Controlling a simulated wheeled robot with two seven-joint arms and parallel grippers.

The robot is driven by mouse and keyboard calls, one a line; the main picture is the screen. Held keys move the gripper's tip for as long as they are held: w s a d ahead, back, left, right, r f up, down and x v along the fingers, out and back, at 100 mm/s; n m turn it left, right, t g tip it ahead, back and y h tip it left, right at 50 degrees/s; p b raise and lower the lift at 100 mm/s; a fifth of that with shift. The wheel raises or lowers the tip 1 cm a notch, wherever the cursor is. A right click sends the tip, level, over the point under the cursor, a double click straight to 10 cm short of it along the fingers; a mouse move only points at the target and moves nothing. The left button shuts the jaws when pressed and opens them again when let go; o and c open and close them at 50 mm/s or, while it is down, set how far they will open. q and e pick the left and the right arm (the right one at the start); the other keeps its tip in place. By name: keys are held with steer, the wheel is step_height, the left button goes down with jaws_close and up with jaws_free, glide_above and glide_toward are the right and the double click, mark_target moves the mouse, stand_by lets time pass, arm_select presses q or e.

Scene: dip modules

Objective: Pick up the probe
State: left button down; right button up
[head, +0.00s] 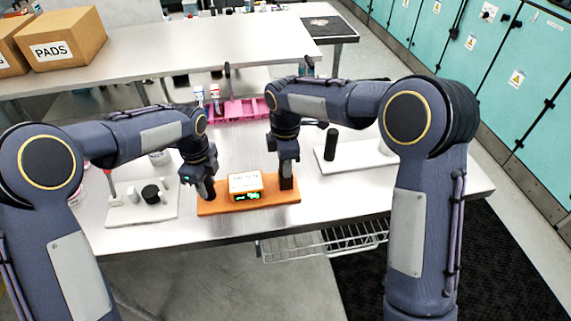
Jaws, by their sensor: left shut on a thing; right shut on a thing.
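An orange tray (222,208) lies at the table's front, with an orange meter (245,187) that has a white label and green digits on it. My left gripper (207,190) is down at the tray's left end and appears shut on its dark handle. My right gripper (287,183) is down at the right end, shut on the dark handle there. I cannot tell for certain which thing is the probe. A black upright cylinder (331,144) stands on the white board at right, apart from both grippers.
A white board (122,217) at left holds a black-topped part and small white pieces. Another white board (362,163) lies at right. A pink rack (238,110) stands behind the tray. A wire shelf (320,244) juts below the front edge. Cardboard boxes (65,35) stand on the rear bench.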

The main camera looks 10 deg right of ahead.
step_height(320, 180, up, 10)
steer(key=shift+r, duration=0.1)
arm_select(q)
steer(key=c, duration=0.9)
jaws_free()
steer(key=shift+c, duration=0.2)
steer(key=shift+r, duration=0.15)
steer(key=shift+r+p, duration=2.95)
steer(key=shift+r, duration=0.75)
arm_select(e)
step_height(320, 180, up, 6)
steer(key=shift+f, duration=0.15)
arm_select(q)
steer(key=shift+r, duration=1.35)
step_height(320, 180, up, 6)
arm_select(e)
steer(key=shift+r, duration=0.2)
